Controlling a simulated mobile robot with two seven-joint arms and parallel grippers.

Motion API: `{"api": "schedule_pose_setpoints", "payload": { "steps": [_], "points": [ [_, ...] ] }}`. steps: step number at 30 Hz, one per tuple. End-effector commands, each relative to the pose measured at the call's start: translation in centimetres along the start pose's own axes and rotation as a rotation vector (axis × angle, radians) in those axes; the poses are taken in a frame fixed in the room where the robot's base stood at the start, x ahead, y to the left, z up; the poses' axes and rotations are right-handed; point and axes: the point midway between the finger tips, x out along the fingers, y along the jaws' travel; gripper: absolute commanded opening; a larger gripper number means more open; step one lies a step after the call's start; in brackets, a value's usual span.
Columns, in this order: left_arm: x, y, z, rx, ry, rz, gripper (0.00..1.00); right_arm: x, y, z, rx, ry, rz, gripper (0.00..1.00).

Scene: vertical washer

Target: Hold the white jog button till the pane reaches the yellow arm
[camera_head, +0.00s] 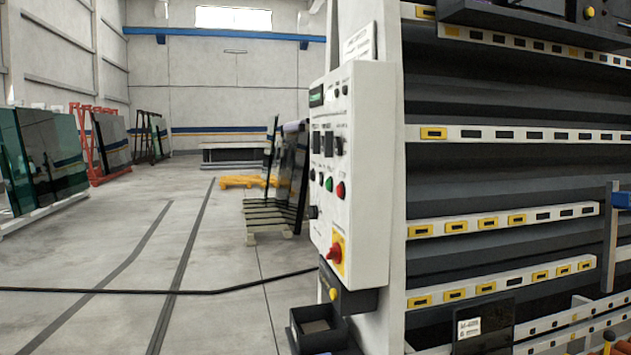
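The control panel (362,165) is a white box on the front end of the washer, seen at a slant. It carries a green button (328,184), a red button (340,190), dark knobs and a red stop knob (337,252) on a yellow plate. I cannot pick out the white jog button at this size. A dark glass pane (496,327) with a white label stands upright at the bottom right, cut off by the picture edge. Neither gripper is in view.
The washer's roller rails (505,222) with yellow and black blocks fill the right side. A small black bin (314,328) sits below the panel. A black cable (120,291) crosses the floor. Glass racks (97,145) stand at the back left.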

Motion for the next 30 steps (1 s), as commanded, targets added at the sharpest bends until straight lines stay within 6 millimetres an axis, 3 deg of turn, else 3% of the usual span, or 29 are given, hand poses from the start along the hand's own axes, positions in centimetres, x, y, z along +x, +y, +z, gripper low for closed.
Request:
{"api": "schedule_pose_setpoints", "payload": {
  "steps": [6, 9, 10, 30],
  "points": [
    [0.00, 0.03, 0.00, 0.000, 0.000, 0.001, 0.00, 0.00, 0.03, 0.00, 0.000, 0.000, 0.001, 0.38],
    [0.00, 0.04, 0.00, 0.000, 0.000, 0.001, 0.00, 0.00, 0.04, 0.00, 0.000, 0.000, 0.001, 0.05],
    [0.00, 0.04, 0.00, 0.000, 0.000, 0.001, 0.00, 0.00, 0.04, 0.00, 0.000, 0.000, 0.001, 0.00],
    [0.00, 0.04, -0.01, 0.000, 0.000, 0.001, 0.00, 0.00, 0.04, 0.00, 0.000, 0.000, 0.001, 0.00]
  ]
}}
